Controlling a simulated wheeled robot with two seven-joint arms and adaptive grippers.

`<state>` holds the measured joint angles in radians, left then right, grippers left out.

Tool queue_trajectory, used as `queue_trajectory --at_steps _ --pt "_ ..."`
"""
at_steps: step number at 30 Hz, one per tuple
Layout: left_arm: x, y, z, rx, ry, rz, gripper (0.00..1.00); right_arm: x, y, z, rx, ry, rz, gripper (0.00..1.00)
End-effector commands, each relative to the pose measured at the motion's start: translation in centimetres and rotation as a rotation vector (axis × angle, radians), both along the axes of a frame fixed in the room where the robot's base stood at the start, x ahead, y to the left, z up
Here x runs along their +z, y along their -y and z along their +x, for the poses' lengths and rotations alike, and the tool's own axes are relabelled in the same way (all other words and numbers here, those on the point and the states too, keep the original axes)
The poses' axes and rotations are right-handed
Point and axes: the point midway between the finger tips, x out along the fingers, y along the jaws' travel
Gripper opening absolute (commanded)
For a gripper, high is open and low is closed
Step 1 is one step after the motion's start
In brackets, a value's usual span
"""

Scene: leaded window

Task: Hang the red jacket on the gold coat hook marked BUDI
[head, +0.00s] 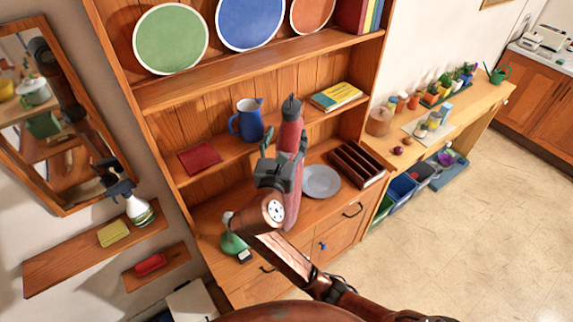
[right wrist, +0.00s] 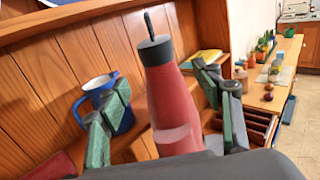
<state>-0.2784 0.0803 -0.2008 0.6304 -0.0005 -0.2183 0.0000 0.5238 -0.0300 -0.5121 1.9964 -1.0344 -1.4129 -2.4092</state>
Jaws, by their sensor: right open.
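No red jacket and no gold coat hook marked BUDI can be made out in either view. My right gripper (head: 284,145) is open in front of the wooden hutch. A tall red bottle (head: 291,134) with a dark cap and loop stands between its fingers. The right wrist view shows the red bottle (right wrist: 171,95) upright between the two green-padded fingers of the gripper (right wrist: 162,85), with gaps visible on both sides. The gripper hides part of the bottle in the head view. My left gripper is not clearly in view.
The hutch holds a blue jug (head: 248,121), a red book (head: 200,159), a grey plate (head: 321,181) and a dark slotted rack (head: 356,164). A mirror (head: 22,165) and small shelves with a spray bottle (head: 139,211) are left. Floor at right (head: 470,240) is clear.

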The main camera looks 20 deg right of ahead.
Motion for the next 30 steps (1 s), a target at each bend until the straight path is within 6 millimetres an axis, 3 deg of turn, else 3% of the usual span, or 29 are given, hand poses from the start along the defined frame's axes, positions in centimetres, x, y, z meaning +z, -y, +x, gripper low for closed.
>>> queue_trajectory --at_steps 14,21,25,30 --pt "1.0 -0.2 -4.9 0.012 -0.06 0.003 0.57 0.5 1.7 5.0 0.005 -0.002 -0.004 0.59" --pt "1.4 -0.1 -2.9 0.008 -0.036 0.002 0.57 0.3 2.8 7.1 0.006 -0.001 -0.002 0.59" --pt "1.5 0.0 -1.4 0.005 -0.015 0.0 0.57 0.3 2.9 7.1 0.004 0.0 -0.001 0.59" --pt "1.4 0.0 -1.4 0.005 -0.015 0.0 0.57 0.3 2.9 7.1 0.004 0.0 -0.001 0.54"
